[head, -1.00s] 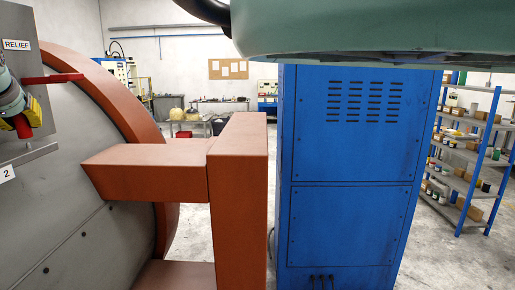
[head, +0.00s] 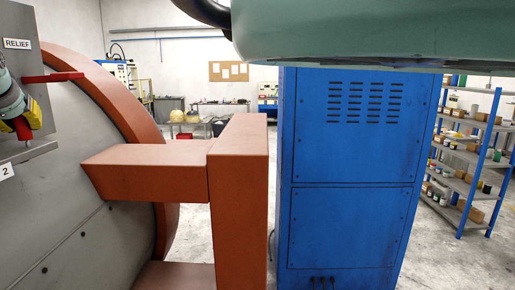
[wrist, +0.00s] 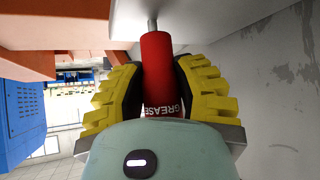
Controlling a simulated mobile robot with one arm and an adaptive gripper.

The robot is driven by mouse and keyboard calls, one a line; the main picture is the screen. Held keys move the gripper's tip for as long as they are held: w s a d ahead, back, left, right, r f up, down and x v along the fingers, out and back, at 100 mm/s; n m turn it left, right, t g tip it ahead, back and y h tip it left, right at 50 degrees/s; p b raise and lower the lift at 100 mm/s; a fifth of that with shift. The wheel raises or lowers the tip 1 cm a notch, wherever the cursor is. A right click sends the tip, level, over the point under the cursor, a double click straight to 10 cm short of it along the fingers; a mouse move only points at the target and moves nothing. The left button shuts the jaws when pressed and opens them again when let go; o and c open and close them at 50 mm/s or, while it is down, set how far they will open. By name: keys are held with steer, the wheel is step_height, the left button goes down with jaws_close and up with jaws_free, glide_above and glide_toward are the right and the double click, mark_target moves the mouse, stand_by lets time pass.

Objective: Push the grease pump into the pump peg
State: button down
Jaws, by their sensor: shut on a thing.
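The grease pump (wrist: 160,75) is a red cylinder with white "GREASE" lettering. My gripper (wrist: 158,85) has yellow ribbed fingers, shut on both sides of it. In the wrist view a short metal rod (wrist: 153,24) joins the pump's far end to a pale grey surface; I cannot tell whether it is the pump peg or part of the pump. In the head view my gripper (head: 30,117) is at the left edge, with the red pump (head: 23,128) pointing down just above a grey ledge (head: 30,155) marked "2".
A grey panel labelled "RELIEF" (head: 17,44) stands behind my gripper, with a red lever (head: 53,78) close to its right. The orange press frame (head: 240,200) and a blue cabinet (head: 350,150) stand to the right. Shelving (head: 470,160) is at the far right.

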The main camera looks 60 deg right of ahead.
steer(key=shift+f+b, duration=0.7)
steer(key=shift+f, duration=0.1)
stand_by(0.8)
steer(key=c, duration=0.6)
jaws_free()
